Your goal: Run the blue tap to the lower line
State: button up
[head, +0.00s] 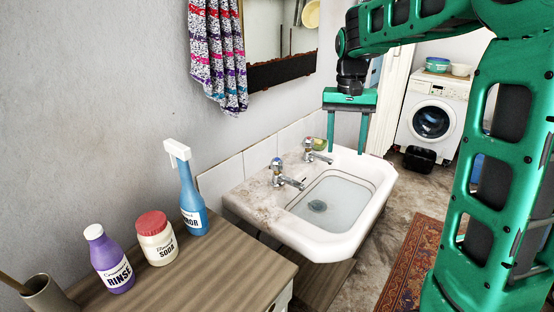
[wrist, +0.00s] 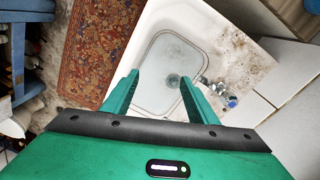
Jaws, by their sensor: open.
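The blue tap (head: 287,178), chrome with a blue cap, stands on the near part of the white sink's (head: 243,201) stained back ledge. A second tap (head: 316,153) with a reddish cap stands farther along. The basin (head: 335,200) has a thin line around its inner wall and looks pale blue-grey inside; I cannot tell the water level. A dark round drain (head: 317,206) shows at its bottom. No stream shows from either spout. My gripper (head: 347,151) is open and empty above the sink, apart from both taps. The wrist view shows its fingers (wrist: 160,77) spread over the basin.
A wooden counter (head: 215,268) at the near left holds a purple rinse bottle (head: 113,262), a red-lidded soda jar (head: 157,240) and a blue spray bottle (head: 192,200). A mirror (head: 280,40) hangs above.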

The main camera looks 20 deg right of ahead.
jog(key=w+a+f, duration=0.1)
jog(key=w+a, duration=0.6)
jog(key=w, duration=0.5)
send_over(277, 159)
notch_tip(277, 159, down, 3)
jog(key=shift+y, duration=0.3)
notch_tip(277, 159, down, 10)
jog(key=shift+w+r, duration=0.1)
jog(key=shift+w, duration=0.05)
jog(key=c, duration=1.1)
jog(key=shift+o, duration=0.2)
jog(key=shift+a+n, duration=0.1)
jog(key=shift+n, duration=1.5)
jog(key=o, duration=1.1)
jog(key=shift+c, duration=0.2)
